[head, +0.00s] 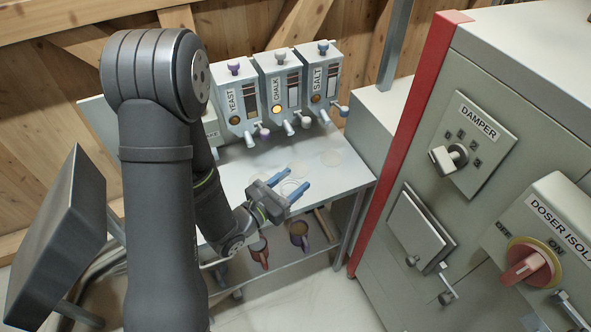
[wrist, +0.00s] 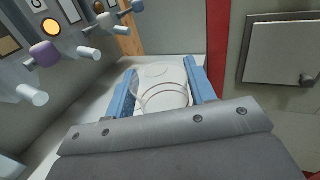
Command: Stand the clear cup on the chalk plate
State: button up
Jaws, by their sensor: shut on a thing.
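My gripper (head: 299,177) is over the worktop in front of the dispensers, its blue fingers pointing right and away. It is shut on the clear cup (head: 290,187), which shows as a faint see-through outline. In the wrist view the clear cup (wrist: 161,97) sits between the two blue fingers and looks roughly upright. I cannot tell whether its base touches the worktop. The chalk dispenser (head: 279,86) stands behind, between yeast and salt. The chalk plate is not clearly visible near the fingers.
Dispenser spouts (wrist: 32,95) project from the left in the wrist view. A grey cabinet (head: 440,200) with a red edge stands at the right.

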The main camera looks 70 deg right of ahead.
jog(key=s+d+f+m+g+y, duration=0.2)
jog(key=s+f+m+g, duration=0.15)
jog(key=s, duration=0.55)
jog(key=shift+g+y, duration=0.3)
jog(key=shift+g, duration=0.15)
jog(key=w+d, duration=0.4)
jog(key=w, duration=0.1)
jog(key=w+d, duration=0.5)
jog(key=shift+d+r, duration=0.15)
jog(key=shift+w+d, duration=1.05)
jog(key=shift+w, duration=0.05)
jog(key=shift+w+d+f, duration=0.2)
jog(key=shift+f, duration=0.55)
jog(key=shift+f, duration=0.15)
jog(key=o, duration=1)
